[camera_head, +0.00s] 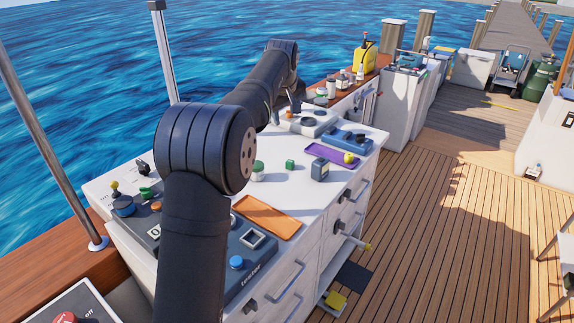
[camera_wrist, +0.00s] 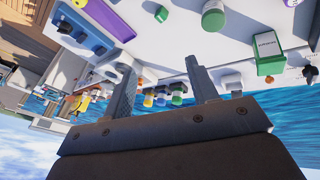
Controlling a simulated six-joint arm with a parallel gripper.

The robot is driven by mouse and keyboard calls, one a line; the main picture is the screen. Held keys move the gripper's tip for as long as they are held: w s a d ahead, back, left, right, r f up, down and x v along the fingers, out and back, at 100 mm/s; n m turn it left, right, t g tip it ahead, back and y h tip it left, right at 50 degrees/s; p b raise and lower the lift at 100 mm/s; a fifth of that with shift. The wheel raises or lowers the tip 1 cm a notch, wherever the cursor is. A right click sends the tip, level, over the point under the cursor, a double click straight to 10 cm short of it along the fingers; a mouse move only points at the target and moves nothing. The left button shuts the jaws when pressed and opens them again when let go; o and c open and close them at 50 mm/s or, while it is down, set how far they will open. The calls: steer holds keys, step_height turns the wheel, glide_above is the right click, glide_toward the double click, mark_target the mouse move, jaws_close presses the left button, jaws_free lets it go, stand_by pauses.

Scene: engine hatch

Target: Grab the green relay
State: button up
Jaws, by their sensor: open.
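In the head view my arm partly hides the gripper.
An orange tray (camera_head: 268,217) lies nearer. Several bottles stand on the wooden ledge (camera_head: 372,81) behind. The worktop around the relay is mostly clear.

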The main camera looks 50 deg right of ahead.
step_height(320, 180, down, 10)
steer(key=w+d+m+h, duration=0.1)
steer(key=m, duration=1)
glide_toward(290, 162)
steer(key=x, duration=0.9)
steer(key=shift+d, duration=0.15)
steer(key=c, duration=1.1)
